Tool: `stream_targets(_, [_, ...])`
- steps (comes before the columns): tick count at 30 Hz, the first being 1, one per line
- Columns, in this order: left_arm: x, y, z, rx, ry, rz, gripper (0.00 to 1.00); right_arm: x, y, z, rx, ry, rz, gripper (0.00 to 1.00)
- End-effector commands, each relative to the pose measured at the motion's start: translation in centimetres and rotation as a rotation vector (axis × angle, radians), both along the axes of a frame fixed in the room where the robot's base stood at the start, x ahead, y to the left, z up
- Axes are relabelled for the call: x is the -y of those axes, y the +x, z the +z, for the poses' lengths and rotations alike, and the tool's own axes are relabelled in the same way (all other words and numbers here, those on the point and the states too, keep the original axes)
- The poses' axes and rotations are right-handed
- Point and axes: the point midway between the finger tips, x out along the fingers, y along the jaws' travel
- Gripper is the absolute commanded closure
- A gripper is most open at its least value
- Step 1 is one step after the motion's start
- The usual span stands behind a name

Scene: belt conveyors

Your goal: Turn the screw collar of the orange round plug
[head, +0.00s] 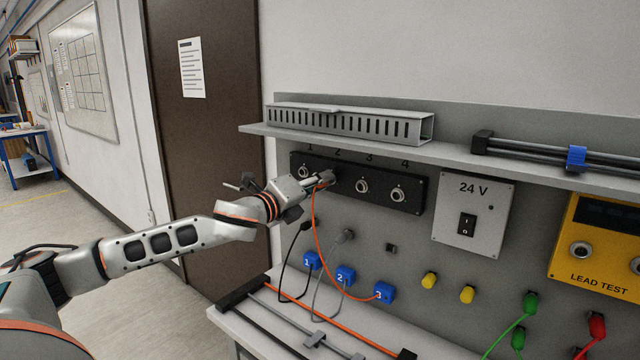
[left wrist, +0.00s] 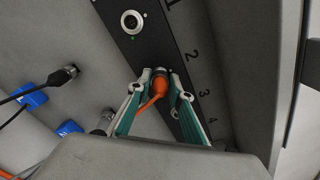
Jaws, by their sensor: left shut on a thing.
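The orange round plug (left wrist: 157,86) sits at the socket numbered 2 on the black socket panel (head: 427,197). Its orange cable (head: 316,235) hangs down in a loop to the blue block marked 3 (head: 384,292). My left gripper (head: 327,179) is at socket 2, shut on the plug, with one finger on each side of it in the left wrist view (left wrist: 160,78). The gripper mostly hides the plug and socket 2 in the head view. The screw collar is too small to make out clearly. My right gripper is not in view.
Sockets 1 (head: 304,172), 3 (head: 362,186) and 4 (head: 398,195) are empty. A grey shelf with a slotted duct (head: 345,122) juts out above the panel. Black and grey cables hang below, near blue blocks 1 (head: 312,260) and 2 (head: 345,275). A 24 V box (head: 473,215) stands right.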

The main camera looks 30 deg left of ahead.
Motion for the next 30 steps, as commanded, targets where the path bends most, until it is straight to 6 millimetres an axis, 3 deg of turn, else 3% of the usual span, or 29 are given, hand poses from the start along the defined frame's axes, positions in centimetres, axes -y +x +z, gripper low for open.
stream_targets(22, [0.07, -0.01, -0.09, 0.005, 0.084, -0.001, 1.0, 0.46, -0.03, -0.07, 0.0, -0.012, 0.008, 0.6])
stream_targets(23, [0.07, -0.01, -0.09, 0.005, 0.084, -0.001, 0.75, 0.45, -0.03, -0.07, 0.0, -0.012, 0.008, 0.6])
stream_targets(24, [0.07, -0.01, -0.09, 0.005, 0.083, -0.001, 0.65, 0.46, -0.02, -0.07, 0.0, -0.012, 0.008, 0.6])
stream_targets(30, [0.04, 0.0, -0.06, 0.006, 0.083, 0.0, 0.63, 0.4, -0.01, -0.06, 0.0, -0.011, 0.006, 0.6])
